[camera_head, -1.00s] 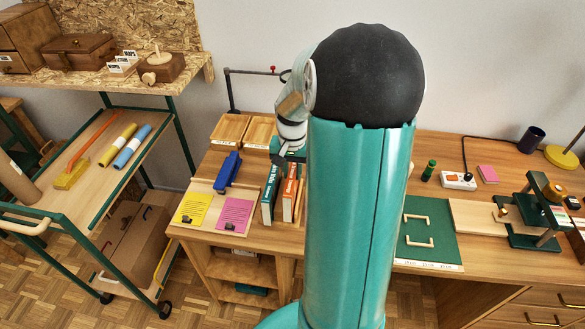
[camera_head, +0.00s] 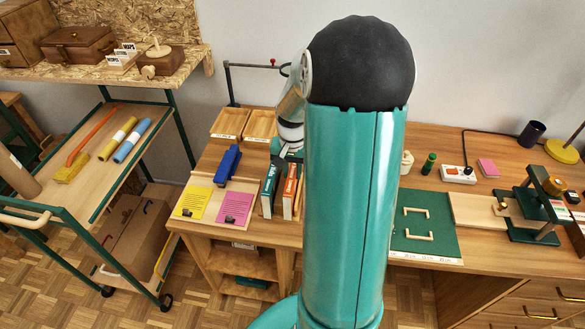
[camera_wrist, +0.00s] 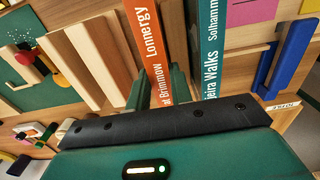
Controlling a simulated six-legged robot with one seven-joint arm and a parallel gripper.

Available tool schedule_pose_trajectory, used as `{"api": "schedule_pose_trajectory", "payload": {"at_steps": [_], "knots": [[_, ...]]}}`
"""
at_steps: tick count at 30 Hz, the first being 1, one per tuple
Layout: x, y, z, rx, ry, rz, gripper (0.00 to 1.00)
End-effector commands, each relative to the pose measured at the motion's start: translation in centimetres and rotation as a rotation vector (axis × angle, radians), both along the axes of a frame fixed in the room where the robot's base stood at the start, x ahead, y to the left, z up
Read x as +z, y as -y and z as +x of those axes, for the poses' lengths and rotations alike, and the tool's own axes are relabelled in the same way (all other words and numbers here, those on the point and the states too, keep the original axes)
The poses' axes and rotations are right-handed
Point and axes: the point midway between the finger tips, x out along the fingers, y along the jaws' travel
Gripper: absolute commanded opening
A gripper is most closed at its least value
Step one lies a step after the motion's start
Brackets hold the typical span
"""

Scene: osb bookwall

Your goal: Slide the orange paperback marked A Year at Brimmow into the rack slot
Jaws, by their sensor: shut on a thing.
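The orange paperback (camera_wrist: 150,50) shows its spine in the wrist view, with "at Brimmow" and "Lonnergy" readable. My gripper (camera_wrist: 162,92) is shut on it, with dark green fingers on either side of the spine. In the head view the orange paperback (camera_head: 289,190) stands upright on the desk, right of a teal book (camera_head: 269,188). My gripper (camera_head: 288,150) is above it, partly hidden by my arm. Pale wooden upright slats (camera_wrist: 90,62), seemingly the rack, stand left of the paperback in the wrist view. I cannot tell whether the book is inside the slot.
The teal book stands close by the paperback. A blue object (camera_head: 229,166) lies left of the books, with yellow (camera_head: 193,202) and pink (camera_head: 235,208) cards in front. Two wooden trays (camera_head: 229,123) stand behind. A green mat (camera_head: 424,240) lies right of my arm.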

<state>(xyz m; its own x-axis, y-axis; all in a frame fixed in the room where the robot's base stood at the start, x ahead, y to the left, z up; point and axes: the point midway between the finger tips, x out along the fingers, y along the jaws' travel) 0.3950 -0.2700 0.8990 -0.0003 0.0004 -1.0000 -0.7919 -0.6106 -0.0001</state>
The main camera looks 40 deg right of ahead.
Motion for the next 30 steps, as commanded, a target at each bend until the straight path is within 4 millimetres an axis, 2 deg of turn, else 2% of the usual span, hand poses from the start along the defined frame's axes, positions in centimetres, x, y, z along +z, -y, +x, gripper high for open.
{"api": "schedule_pose_trajectory", "payload": {"at_steps": [16,17,18,21,26,27,29,30], "knots": [[-0.75,0.03,0.01,0.0,0.001,-0.001,0.09],[-0.75,0.02,0.0,0.0,0.001,-0.001,0.24],[-0.75,0.02,0.0,0.0,0.001,-0.001,0.31],[-0.75,0.02,0.0,0.0,0.001,-0.001,0.47],[-0.75,0.01,0.0,0.0,0.001,-0.001,0.47],[-0.78,0.0,-0.02,0.0,0.0,0.0,0.49],[-0.78,0.0,-0.02,0.0,0.0,0.0,0.61],[-0.78,0.0,-0.02,0.0,0.0,0.0,0.62]]}}
